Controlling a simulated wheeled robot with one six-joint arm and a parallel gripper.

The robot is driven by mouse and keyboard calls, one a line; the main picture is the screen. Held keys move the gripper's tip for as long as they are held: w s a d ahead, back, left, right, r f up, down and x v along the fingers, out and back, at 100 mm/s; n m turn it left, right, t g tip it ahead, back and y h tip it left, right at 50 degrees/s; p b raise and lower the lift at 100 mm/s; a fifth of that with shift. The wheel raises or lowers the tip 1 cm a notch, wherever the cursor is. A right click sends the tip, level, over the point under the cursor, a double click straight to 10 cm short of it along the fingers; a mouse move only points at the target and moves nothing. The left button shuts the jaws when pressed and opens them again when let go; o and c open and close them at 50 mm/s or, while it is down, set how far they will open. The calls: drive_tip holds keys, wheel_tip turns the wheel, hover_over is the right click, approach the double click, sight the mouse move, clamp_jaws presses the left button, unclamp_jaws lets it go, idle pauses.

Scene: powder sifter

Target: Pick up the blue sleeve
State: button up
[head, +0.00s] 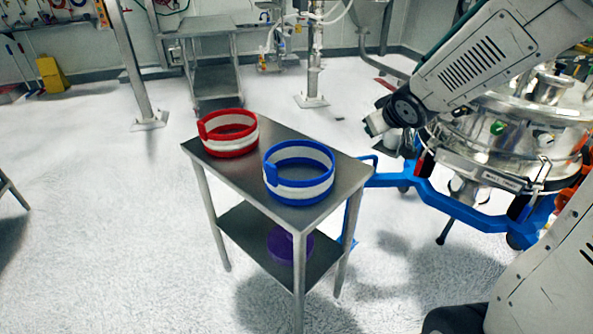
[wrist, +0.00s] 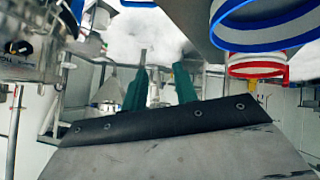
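The blue sleeve (head: 299,173), a ring with a white band around its middle, stands on the near right part of a small metal table (head: 237,178). It also shows in the wrist view (wrist: 262,35), cut off at the upper right. My gripper (head: 374,126) is in the air to the right of the blue sleeve, apart from it. In the wrist view, two green fingers (wrist: 160,88) stand apart with nothing visible between them.
A red sleeve (head: 229,146) with a white band stands behind and left of the blue one. A purple object (head: 288,246) is on the table's lower shelf. A steel vessel (head: 500,135) on a blue wheeled frame (head: 455,208) stands at the right. Open floor lies left.

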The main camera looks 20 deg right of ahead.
drive_tip(key=w+a+f+n+y, duration=0.1)
drive_tip(key=w+a+f+y, duration=0.2)
drive_tip(key=w+f, duration=0.1)
drive_tip(key=w+a+f+n+t+y, duration=0.1)
drive_tip(key=w+a+f+y, duration=0.1)
drive_tip(key=w+f+y, duration=0.1)
drive_tip(key=w+a+f+n+y, duration=0.2)
drive_tip(key=w+a+f+y, duration=0.1)
drive_tip(key=w+f, duration=0.2)
drive_tip(key=shift+w+a+f+t, duration=0.15)
drive_tip(key=shift+w+a+t, duration=0.15)
drive_tip(key=shift+a+t, duration=0.1)
drive_tip(key=shift+d, duration=0.1)
clamp_jaws()
